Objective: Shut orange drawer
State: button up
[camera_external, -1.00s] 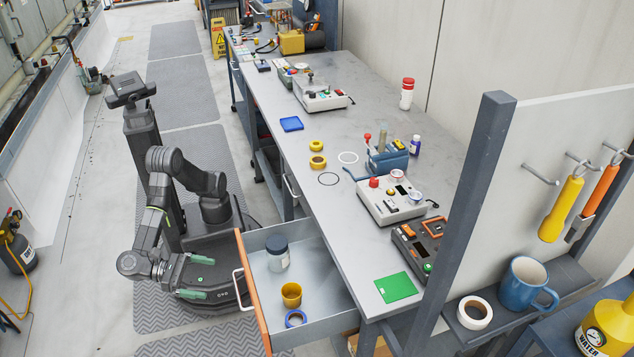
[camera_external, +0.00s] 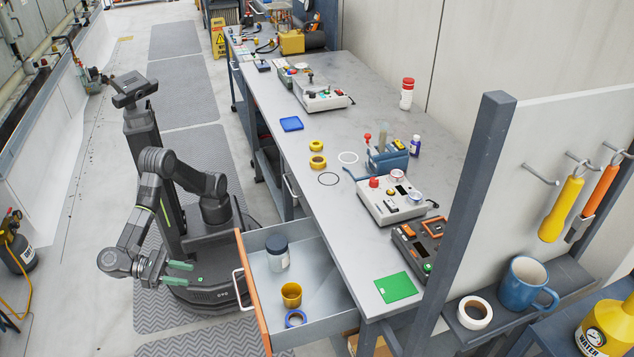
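The orange drawer (camera_external: 251,300) is pulled out from under the grey workbench. Its orange front faces left and carries a white handle (camera_external: 241,290). Inside it are a jar with a dark lid (camera_external: 278,253), a yellow cup (camera_external: 291,294) and a blue tape roll (camera_external: 295,318). My gripper (camera_external: 187,273) has green-tipped fingers, spread apart with nothing between them. It is to the left of the drawer front, apart from the handle, with its fingers pointing right toward the drawer.
The workbench top (camera_external: 330,220) holds control boxes, a green plate (camera_external: 396,287) and rings. A post and panel with hanging tools stand at the right.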

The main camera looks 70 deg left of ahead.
jog(key=shift+d+r+m, duration=0.1)
jog(key=shift+d+m, duration=0.1)
jog(key=shift+m, duration=0.3)
jog(key=c, duration=0.7)
jog(key=shift+w+d+r+m+p, duration=0.15)
jog(key=shift+d+m+p, duration=0.1)
jog(key=shift+m+p, duration=0.45)
grip_shut()
jog(key=w+d+f+n+g+h+p, duration=0.1)
jog(key=w+d+f+n+h+p, duration=0.1)
jog(key=d+n+h+p, duration=0.4)
jog(key=w+d+f+n+g+h+p, duration=0.1)
jog(key=w+d+f+n+p, duration=0.15)
jog(key=d+n+p, duration=0.6)
jog(key=w+d, duration=0.6)
jog(key=w, duration=0.4)
jog(key=shift+w+f+n+b, duration=0.2)
jog(key=shift+n+b, duration=0.1)
jog(key=shift+n, duration=0.15)
